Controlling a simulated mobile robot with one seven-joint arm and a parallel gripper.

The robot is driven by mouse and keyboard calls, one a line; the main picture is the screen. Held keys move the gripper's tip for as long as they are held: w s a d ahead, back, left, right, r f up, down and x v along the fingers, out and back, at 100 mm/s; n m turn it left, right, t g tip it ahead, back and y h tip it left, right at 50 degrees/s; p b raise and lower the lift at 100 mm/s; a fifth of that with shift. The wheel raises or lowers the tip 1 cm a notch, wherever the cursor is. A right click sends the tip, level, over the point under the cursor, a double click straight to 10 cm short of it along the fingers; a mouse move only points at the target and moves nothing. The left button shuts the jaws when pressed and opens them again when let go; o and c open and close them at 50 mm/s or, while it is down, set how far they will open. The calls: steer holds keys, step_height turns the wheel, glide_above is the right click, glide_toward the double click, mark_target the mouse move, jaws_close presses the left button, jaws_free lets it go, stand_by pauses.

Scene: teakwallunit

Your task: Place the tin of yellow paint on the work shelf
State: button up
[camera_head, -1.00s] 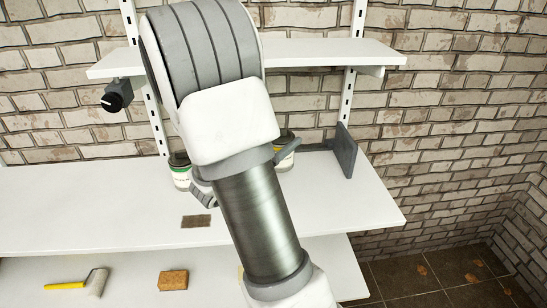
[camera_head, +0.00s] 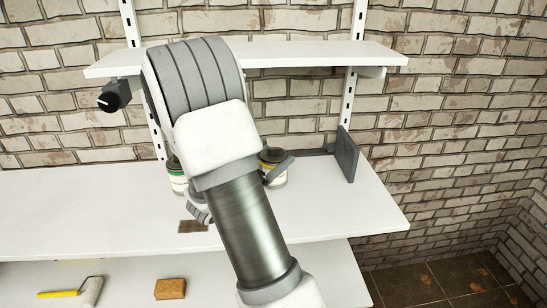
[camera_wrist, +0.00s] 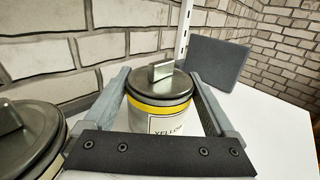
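The tin of yellow paint (camera_head: 272,170) has a grey lid and a yellow band, and its label reads YELLOW in the wrist view (camera_wrist: 160,108). It stands upright between the two fingers of my gripper (camera_wrist: 161,82), which lie close along both its sides. My gripper appears shut on it. The wide white middle shelf (camera_head: 330,205) is under it; I cannot tell whether the tin's base touches it. In the head view my arm hides part of the tin and most of my gripper. The wrist view hides the tin's lower part behind the gripper's dark bar.
A second tin with a green band (camera_head: 176,178) stands to the left, close to my gripper. A dark grey upright plate (camera_head: 347,155) stands at the right. A brown patch (camera_head: 193,226) lies on the shelf. A sponge (camera_head: 170,288) and paint roller (camera_head: 90,290) lie on the lower shelf.

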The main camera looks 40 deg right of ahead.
steer(key=shift+o, duration=0.5)
steer(key=shift+r, duration=0.2)
steer(key=shift+a+r, duration=0.1)
steer(key=shift+a, duration=0.15)
steer(key=p+v, duration=0.2)
steer(key=v, duration=0.9)
steer(key=shift+s+a, duration=0.15)
steer(key=shift+s, duration=0.05)
steer(key=s+a+r+m+g+y, duration=0.25)
steer(key=s+m+g+y, duration=0.45)
steer(key=s+m, duration=0.6)
steer(key=s+a+r+m+t+y, duration=0.1)
steer(key=a+r+m+t+y, duration=0.2)
steer(key=a+t+y, duration=0.1)
steer(key=s+a+r+m+t+y, duration=0.2)
steer(key=a+r+m+t+y, duration=0.2)
steer(key=a, duration=0.5)
steer(key=y, duration=0.2)
steer(key=shift+s+m+t+y, duration=0.25)
steer(key=shift+m+t+y, duration=0.05)
